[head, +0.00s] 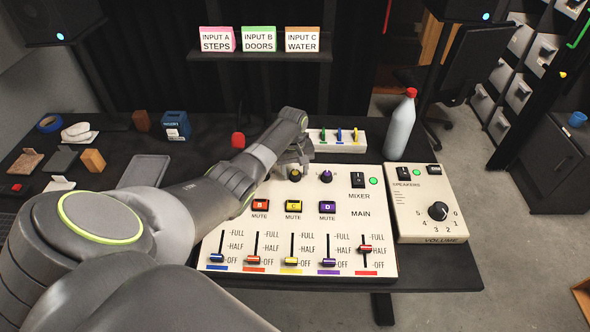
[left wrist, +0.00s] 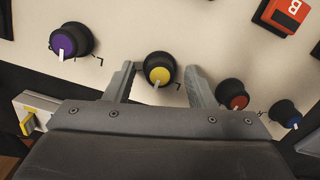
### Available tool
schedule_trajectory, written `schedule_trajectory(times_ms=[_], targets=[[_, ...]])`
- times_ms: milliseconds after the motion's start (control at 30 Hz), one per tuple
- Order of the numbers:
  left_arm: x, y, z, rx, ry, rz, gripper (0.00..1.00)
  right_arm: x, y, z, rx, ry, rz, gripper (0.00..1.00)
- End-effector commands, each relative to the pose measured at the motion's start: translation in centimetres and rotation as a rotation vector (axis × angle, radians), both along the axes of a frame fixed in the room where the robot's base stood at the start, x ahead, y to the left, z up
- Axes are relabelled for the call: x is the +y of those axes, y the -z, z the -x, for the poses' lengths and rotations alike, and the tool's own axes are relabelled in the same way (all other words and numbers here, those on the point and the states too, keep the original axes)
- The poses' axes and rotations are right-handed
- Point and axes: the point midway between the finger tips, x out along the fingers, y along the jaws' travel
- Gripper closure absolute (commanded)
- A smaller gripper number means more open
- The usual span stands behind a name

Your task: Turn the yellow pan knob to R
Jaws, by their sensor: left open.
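The yellow pan knob (left wrist: 159,68) has a black skirt and a yellow cap. In the left wrist view its white pointer points down and slightly left, and an upside-down L mark shows at its lower right. In the head view the knob (head: 295,174) is on the mixer's top row, just in front of my gripper. My left gripper (left wrist: 161,72) is open, one finger on each side of the knob; I cannot tell if either finger touches it. My left gripper (head: 294,156) shows small in the head view. My right gripper is not in view.
The purple knob (left wrist: 71,40) and red knob (left wrist: 232,94) flank the yellow one, with the blue knob (left wrist: 285,114) beyond. The mixer (head: 345,215) has mute buttons and faders. A speaker box (head: 428,222) and a bottle (head: 400,128) stand to the right.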

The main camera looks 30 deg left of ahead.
Motion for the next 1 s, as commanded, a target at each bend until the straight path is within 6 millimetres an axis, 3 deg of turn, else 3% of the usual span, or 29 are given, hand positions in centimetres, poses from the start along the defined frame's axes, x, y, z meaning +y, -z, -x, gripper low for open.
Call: schedule_trajectory(times_ms=[167,533,1000], targets=[[-0.01,-0.02,-0.01,0.000,0.000,0.000,0.50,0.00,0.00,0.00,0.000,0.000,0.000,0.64],[-0.02,-0.04,-0.02,-0.001,0.000,0.001,0.95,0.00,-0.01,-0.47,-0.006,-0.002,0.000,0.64],[-0.04,-0.16,-0.05,0.010,0.130,-0.014,0.95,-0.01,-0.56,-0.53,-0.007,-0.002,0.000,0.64]])
